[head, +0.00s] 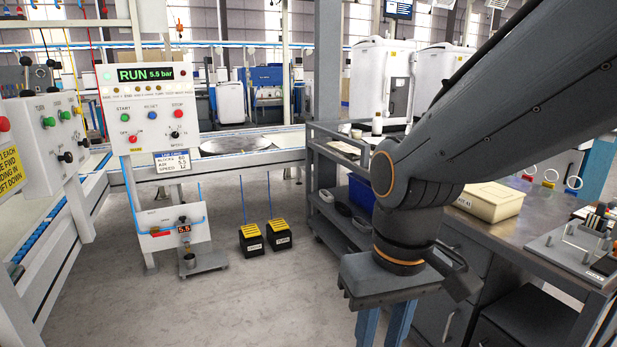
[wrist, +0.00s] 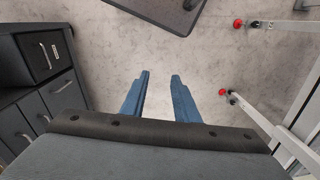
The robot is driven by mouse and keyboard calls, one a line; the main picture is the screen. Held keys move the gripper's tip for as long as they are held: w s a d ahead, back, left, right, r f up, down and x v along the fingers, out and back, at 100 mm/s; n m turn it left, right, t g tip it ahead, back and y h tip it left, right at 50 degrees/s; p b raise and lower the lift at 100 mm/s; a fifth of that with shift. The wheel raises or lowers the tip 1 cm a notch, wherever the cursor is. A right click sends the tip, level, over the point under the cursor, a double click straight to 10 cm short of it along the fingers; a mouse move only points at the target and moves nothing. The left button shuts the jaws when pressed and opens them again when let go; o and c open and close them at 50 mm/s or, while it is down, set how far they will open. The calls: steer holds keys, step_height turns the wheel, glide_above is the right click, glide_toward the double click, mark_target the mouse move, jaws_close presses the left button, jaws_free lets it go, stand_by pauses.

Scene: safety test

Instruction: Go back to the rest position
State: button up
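My gripper (head: 384,325) hangs from my arm at the right of the head view, pointing down, in front of the workbench. Its two blue fingers also show in the wrist view (wrist: 157,76), with a clear gap between them. It is open and nothing is between the fingers. Below it in the wrist view is bare concrete floor (wrist: 150,55). In the head view the lower ends of the fingers are cut off by the frame edge.
A workbench (head: 508,237) with a cream box (head: 489,203) stands at the right. A grey cart (head: 327,205) is behind my gripper. A control panel (head: 150,103) reading RUN 5.5 bar and two black-and-yellow pedals (head: 251,238) are to the left. Open floor lies in the middle.

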steer(key=d+r+m+p, duration=0.3)
steer(key=d+r+p, duration=0.6)
steer(key=p, duration=0.9)
steer(key=shift+d+r+h, duration=0.25)
steer(key=shift+r+h, duration=0.05)
steer(key=shift+r, duration=0.65)
